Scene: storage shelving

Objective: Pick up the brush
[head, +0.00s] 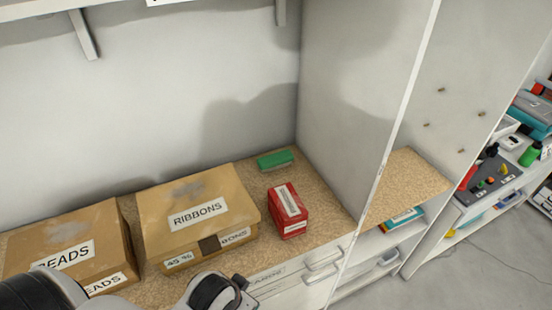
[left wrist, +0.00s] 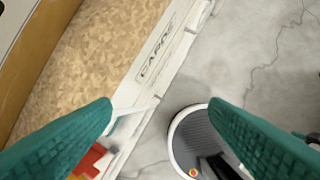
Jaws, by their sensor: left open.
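A small green block-shaped item (head: 275,159) lies on the shelf board at the back, near the corner; it may be the brush, but I cannot tell for sure. No bristles show. My left arm comes in at the bottom of the head view, with its wrist near the shelf's front edge; the fingertips are not clear there. In the left wrist view the two teal fingers of my left gripper (left wrist: 160,108) are wide apart with nothing held between them. Below them are the front edge of the unit and the floor. My right gripper is not in view.
A ribbons box (head: 197,215), a beads box (head: 75,250) and a red box (head: 288,210) stand on the shelf board (head: 325,198). A tall side panel (head: 360,90) closes the right. Drawers with handles (head: 322,272) lie below the front edge.

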